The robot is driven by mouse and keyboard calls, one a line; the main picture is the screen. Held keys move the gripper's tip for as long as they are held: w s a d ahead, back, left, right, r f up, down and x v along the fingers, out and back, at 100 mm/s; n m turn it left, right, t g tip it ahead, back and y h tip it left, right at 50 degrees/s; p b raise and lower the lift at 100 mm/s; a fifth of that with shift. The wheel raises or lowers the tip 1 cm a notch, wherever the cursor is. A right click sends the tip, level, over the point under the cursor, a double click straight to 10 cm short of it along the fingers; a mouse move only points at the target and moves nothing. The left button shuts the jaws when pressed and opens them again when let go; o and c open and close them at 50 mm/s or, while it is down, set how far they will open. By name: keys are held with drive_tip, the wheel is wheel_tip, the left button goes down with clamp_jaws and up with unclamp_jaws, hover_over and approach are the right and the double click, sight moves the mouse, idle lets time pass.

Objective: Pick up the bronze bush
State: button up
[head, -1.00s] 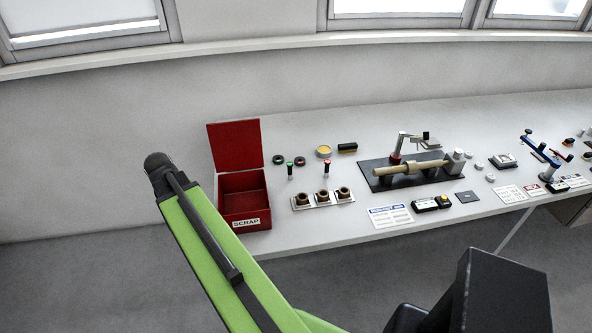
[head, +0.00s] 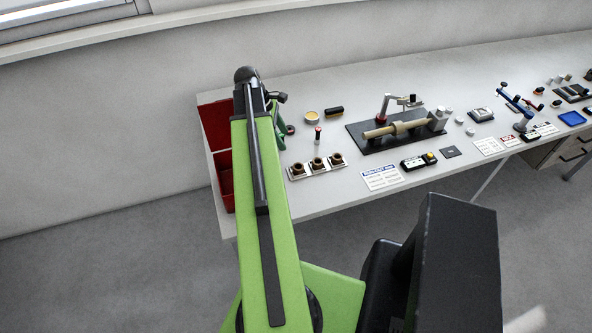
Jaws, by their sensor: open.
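Several small bronze-brown bushes are hard to tell apart in size here; three of them, a left bronze bush (head: 298,170), a middle one (head: 317,165) and a right one (head: 336,159), stand upright in a row on a pale tray (head: 346,166) near the bench's front edge. My green arm rises just left of the tray, apart from it in the picture.
A red scrap box (head: 219,180) stands left, partly behind my arm. A black fixture plate (head: 400,131) with a shaft lies to the right. A printed sheet (head: 381,178) and a black box (head: 413,163) lie at the front edge.

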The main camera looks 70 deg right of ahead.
drive_tip(key=b, duration=0.8)
hover_over(297, 164)
drive_tip(key=w+a, duration=0.2)
wheel_tip(297, 164, down, 10)
drive_tip(key=shift+s+r, duration=0.15)
drive_tip(key=shift+s+d+b, duration=0.15)
drive_tip(key=shift+b, duration=0.15)
drive_tip(key=b+x, duration=0.5)
drive_tip(key=shift+f, duration=0.3)
drive_tip(key=shift+r, duration=0.2)
drive_tip(key=shift+c, duration=0.2)
clamp_jaws()
